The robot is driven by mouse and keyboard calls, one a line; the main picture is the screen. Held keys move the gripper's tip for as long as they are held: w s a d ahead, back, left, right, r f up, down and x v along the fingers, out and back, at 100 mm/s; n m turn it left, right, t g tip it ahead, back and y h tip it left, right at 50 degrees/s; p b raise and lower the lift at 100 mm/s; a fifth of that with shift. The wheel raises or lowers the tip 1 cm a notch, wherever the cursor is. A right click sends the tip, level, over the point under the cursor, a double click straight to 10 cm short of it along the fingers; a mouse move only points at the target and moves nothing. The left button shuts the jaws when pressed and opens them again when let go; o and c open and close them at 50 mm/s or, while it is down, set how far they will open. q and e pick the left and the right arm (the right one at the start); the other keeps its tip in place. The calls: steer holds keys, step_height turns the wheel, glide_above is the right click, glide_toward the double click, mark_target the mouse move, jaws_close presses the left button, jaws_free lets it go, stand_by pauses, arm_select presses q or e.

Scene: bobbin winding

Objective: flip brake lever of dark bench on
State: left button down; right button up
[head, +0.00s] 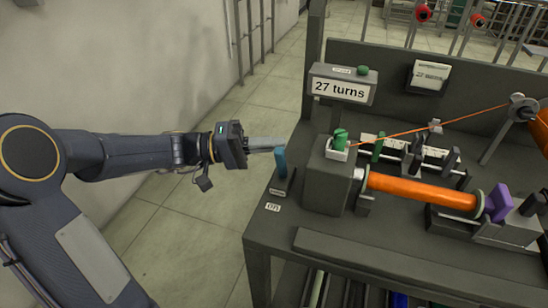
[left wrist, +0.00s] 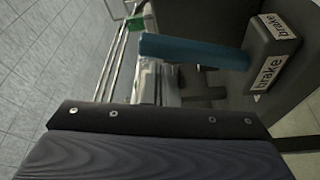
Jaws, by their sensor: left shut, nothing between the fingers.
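The brake lever is a blue handle (head: 281,163) at the left end of the dark bench (head: 330,245). It stands up from the bench top, leaning slightly. In the left wrist view the blue lever (left wrist: 190,50) joins a dark block (left wrist: 272,52) with labels reading "brake". My left gripper (head: 278,144) is shut and empty, with its fingertips at the top of the lever. I cannot tell whether they touch it. A small label (head: 272,207) lies on the bench in front of the lever; its text is too small to read surely. My right gripper is not in view.
A grey winding head (head: 328,182) stands right of the lever, with a sign reading "27 turns" (head: 340,88) behind it. An orange bobbin (head: 420,190) lies along the bench, and an orange thread crosses above. Free floor lies left of the bench.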

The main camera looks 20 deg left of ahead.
arm_select(q)
steer(key=shift+s+f+m+b, duration=0.1)
steer(key=shift+s+m+b, duration=0.6)
steer(key=shift+b, duration=0.5)
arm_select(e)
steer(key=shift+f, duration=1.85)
arm_select(q)
steer(key=shift+w, duration=0.1)
steer(key=v, duration=0.7)
steer(key=shift+a+p, duration=0.35)
steer(key=shift+a, duration=0.1)
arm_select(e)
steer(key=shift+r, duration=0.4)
arm_select(q)
steer(key=shift+f, duration=0.15)
